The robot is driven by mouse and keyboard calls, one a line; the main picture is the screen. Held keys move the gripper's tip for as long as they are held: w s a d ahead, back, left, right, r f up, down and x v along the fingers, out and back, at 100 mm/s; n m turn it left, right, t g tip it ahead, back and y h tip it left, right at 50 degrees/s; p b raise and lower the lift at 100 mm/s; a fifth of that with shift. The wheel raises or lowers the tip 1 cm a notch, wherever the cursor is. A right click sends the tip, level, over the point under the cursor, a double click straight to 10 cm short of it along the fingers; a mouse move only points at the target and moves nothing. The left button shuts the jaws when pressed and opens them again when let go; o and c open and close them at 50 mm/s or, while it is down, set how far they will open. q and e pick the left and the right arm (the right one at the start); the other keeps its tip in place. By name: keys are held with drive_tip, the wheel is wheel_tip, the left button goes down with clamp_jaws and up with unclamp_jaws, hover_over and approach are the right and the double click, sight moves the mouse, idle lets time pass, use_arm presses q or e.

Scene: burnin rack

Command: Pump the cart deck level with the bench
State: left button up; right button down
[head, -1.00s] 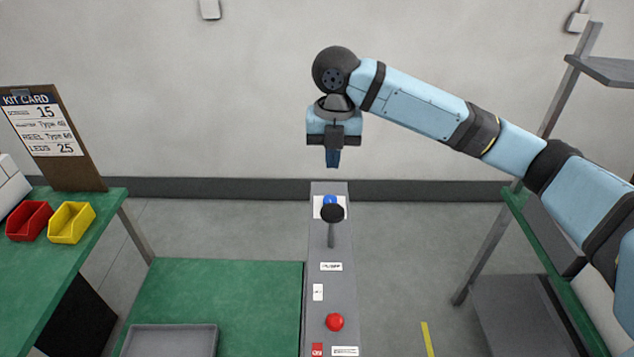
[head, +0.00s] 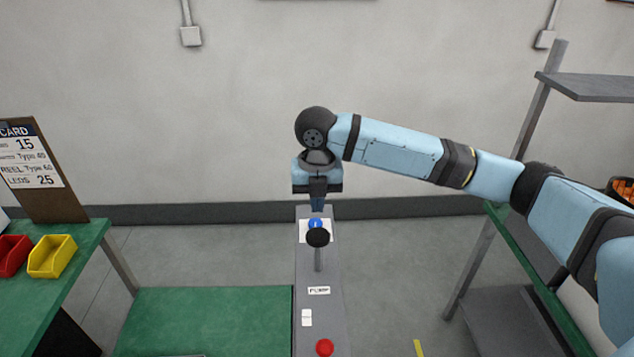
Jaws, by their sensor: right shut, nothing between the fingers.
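The cart's green deck (head: 210,318) shows at the lower middle, and the green bench (head: 75,285) stands to its left. A grey column (head: 317,270) runs along the deck's right side. It carries a pump lever with a black knob (head: 318,237), a PUMP label (head: 319,290) and a red button (head: 324,347). My right gripper (head: 317,208) points down, shut and empty, just above the far end of the column, near a blue round mark (head: 316,224) behind the knob. I cannot tell whether it touches anything. My left gripper is out of view.
A red bin (head: 12,256) and a yellow bin (head: 52,257) sit on the bench in front of a kit card board (head: 40,175). A shelf rack (head: 600,88) stands at the right. Open floor lies between the column and the rack.

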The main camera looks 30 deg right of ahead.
sight(317, 233)
wheel_tip(317, 233, down, 6)
drive_tip(key=shift+r+p, duration=0.1)
drive_tip(key=shift+p, duration=0.35)
drive_tip(key=shift+f, duration=0.55)
